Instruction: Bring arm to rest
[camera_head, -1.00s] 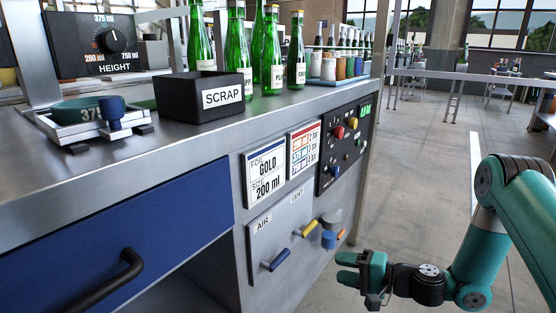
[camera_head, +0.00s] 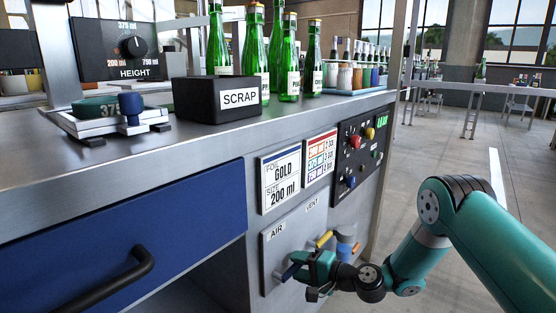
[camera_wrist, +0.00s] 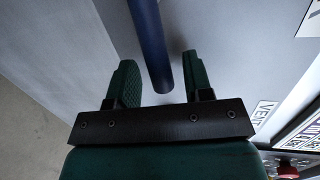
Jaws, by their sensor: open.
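My gripper (camera_head: 300,268) is open in front of the panel under the bench, close to the blue AIR valve handle (camera_head: 290,272). In the wrist view my gripper (camera_wrist: 160,85) has its two green fingers spread, with the blue handle (camera_wrist: 150,45) reaching down between them. I see a gap on each side of the handle, so the fingers do not visibly grip it. In the head view the fingers partly cover the handle. My arm comes in from the right, low beside the bench.
The yellow VENT handle (camera_head: 323,239) is just right of my gripper. A control panel (camera_head: 362,150) with knobs is above it. The blue drawer (camera_head: 120,235) has a protruding black handle. A scrap bin (camera_head: 217,98) and green bottles stand on the bench. Open floor (camera_head: 440,150) lies right.

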